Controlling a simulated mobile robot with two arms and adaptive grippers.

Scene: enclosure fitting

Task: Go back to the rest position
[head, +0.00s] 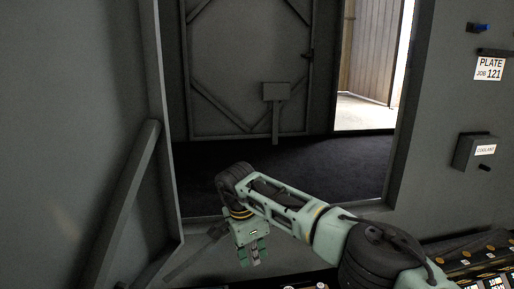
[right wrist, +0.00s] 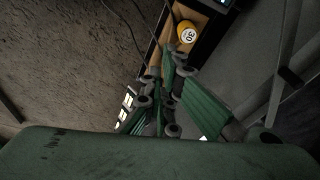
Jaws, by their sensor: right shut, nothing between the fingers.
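My right gripper (head: 254,254) hangs at the end of my pale green right arm, low in the middle of the head view, pointing down. It also shows in the right wrist view (right wrist: 165,98), with its green fingers drawn together. It is shut and holds nothing. It is in front of the opening's lower edge, apart from anything I can make out. My left gripper is not in the head view.
A grey doorway frame (head: 159,120) opens onto a dark floor and a grey door (head: 250,60). A coolant box (head: 477,151) and a plate sign (head: 489,69) are on the right wall. Dark racks with labels (head: 480,265) line the bottom right.

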